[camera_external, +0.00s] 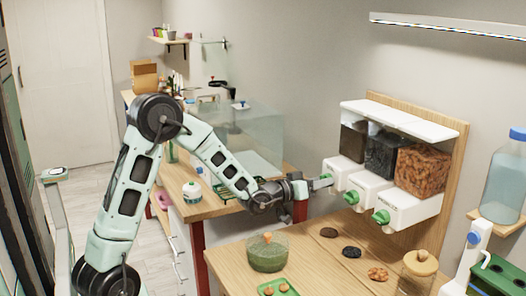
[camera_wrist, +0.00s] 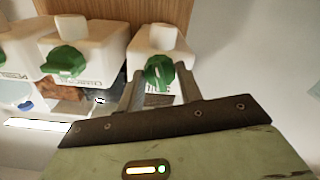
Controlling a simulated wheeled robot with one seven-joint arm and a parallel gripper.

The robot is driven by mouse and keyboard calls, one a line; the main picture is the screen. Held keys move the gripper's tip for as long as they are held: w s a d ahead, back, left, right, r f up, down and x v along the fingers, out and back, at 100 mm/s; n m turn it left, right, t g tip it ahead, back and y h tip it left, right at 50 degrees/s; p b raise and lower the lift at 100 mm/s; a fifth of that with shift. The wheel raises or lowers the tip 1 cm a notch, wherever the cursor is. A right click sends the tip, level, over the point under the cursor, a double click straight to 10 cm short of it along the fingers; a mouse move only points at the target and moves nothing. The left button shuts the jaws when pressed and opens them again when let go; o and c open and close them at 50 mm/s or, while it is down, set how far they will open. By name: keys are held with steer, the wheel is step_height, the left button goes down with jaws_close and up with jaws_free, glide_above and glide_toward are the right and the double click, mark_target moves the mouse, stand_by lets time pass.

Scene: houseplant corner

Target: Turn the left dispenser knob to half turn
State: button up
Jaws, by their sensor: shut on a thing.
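The dispenser (camera_external: 404,133) is a white wall unit with three clear bins and three green knobs on its front. My gripper (camera_external: 318,184) is at the left outlet, in front of its wall. In the wrist view my gripper (camera_wrist: 160,86) has one finger on each side of the left green knob (camera_wrist: 159,70) and is shut on it. This knob looks roughly upright there, while the middle green knob (camera_wrist: 65,61) lies more sideways. In the external view the left knob is mostly covered by my gripper. The middle knob (camera_external: 352,197) and right knob (camera_external: 381,216) are free.
A green bowl (camera_external: 267,255), small piles (camera_external: 352,252) and a lidded jar (camera_external: 420,270) stand on the wooden table below the dispenser. A glass tank (camera_external: 250,135) is behind my arm. A blue-capped bottle (camera_external: 508,180) stands on the right shelf.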

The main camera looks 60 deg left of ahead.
steer(key=m+b, duration=0.3)
steer(key=shift+f+m, duration=0.15)
steer(key=shift+m, duration=0.15)
stand_by(0.3)
steer(key=o, duration=1)
steer(key=shift+s+b, duration=2)
steer(key=shift+s, duration=6.7)
